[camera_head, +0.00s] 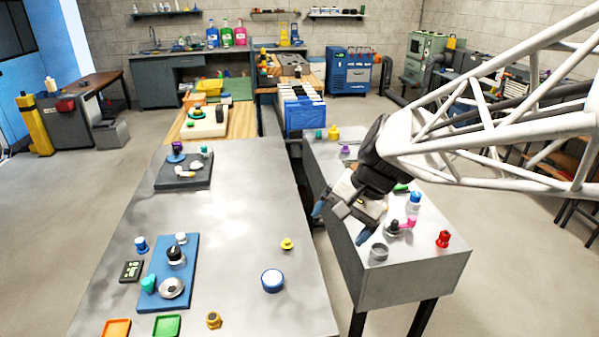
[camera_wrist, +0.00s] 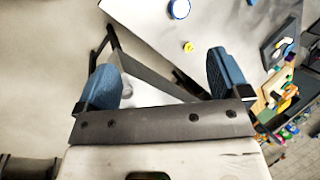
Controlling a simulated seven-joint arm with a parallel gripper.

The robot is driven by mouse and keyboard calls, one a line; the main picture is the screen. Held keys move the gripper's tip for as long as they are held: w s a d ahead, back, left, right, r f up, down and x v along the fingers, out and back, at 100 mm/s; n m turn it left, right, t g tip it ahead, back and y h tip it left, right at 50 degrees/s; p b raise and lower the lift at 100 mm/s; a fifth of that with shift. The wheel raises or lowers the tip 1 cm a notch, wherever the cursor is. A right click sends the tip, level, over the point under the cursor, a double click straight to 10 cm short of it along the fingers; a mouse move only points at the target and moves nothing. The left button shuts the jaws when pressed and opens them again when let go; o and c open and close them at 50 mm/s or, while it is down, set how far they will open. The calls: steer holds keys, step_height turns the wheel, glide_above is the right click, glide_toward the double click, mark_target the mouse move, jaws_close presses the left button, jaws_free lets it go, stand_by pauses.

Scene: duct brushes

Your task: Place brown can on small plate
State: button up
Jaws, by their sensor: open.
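A small brown-amber can-like object (camera_head: 214,320) stands near the front edge of the left metal table. It is the only brown can-like thing I can make out. A small round white plate with a blue rim (camera_head: 272,281) lies to its right on the same table, apparently empty; it also shows at the top of the wrist view (camera_wrist: 179,8). My gripper (camera_head: 341,222) is open and empty, with blue fingers spread apart, over the gap and near edge of the right metal table. It is apart from both objects. In the wrist view, nothing is between the fingers (camera_wrist: 164,78).
A small yellow object (camera_head: 287,244) stands behind the plate. A blue board (camera_head: 170,262) with several items lies at left. Orange (camera_head: 116,328) and green (camera_head: 167,326) trays sit in front. A grey cup (camera_head: 379,252) and red object (camera_head: 443,239) stand on the right table.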

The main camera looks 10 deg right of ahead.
steer(key=s+d+n+t+h, duration=0.1)
steer(key=s+n+h, duration=0.4)
steer(key=s, duration=0.8)
steer(key=shift+d+r+n, duration=0.25)
steer(key=shift+d+n, duration=0.1)
steer(key=shift+n, duration=0.35)
